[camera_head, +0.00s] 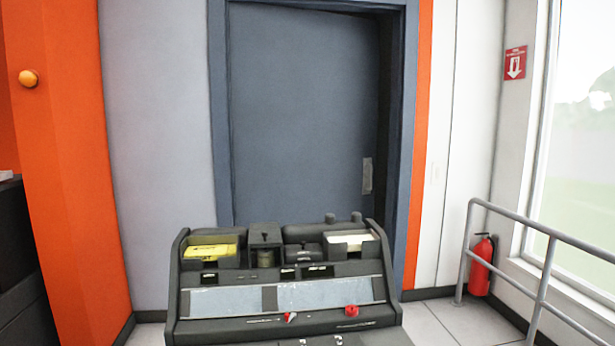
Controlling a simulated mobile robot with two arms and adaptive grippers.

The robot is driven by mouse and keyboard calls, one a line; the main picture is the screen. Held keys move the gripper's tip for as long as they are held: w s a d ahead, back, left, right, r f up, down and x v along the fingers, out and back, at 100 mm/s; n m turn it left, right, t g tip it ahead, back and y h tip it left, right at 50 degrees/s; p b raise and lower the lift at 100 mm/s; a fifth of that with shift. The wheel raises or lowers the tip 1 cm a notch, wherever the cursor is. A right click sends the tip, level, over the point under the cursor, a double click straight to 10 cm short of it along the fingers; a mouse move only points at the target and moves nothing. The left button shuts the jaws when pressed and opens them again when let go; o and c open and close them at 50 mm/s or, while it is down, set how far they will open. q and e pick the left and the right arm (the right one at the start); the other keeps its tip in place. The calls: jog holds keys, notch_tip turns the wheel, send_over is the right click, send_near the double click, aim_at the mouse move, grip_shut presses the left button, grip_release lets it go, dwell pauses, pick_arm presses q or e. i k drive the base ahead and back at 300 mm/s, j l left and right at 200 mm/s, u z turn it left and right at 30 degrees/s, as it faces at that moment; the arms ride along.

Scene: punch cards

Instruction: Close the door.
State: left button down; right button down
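A dark strip shows between that right edge and the frame, and the top edge slants, so the door looks slightly ajar, swung away from me. The bottom of the door is hidden. Neither of my grippers is in view.
A dark console (280,270) with yellow and white card stacks and red knobs stands in front of the door. A metal railing (540,275) and a red fire extinguisher (481,265) are at the right. Tiled floor (440,325) is clear right of the console.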

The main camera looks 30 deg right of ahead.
aim_at(305, 83)
jog(key=i+l, duration=0.1)
jog(key=l, duration=0.4)
jog(key=i+l, duration=0.1)
jog(key=l, duration=0.4)
jog(key=i+l+z, duration=0.1)
jog(key=l, duration=0.4)
jog(key=i+l, duration=0.1)
jog(key=l, duration=0.35)
jog(key=i+l, duration=0.15)
jog(key=l, duration=0.35)
jog(key=i+l, duration=0.1)
jog(key=l, duration=0.4)
jog(key=i+l+z, duration=0.1)
jog(key=l, duration=0.4)
jog(key=i+l, duration=0.15)
jog(key=l, duration=0.3)
jog(key=i+l+z, duration=0.2)
jog(key=i+l, duration=1.4)
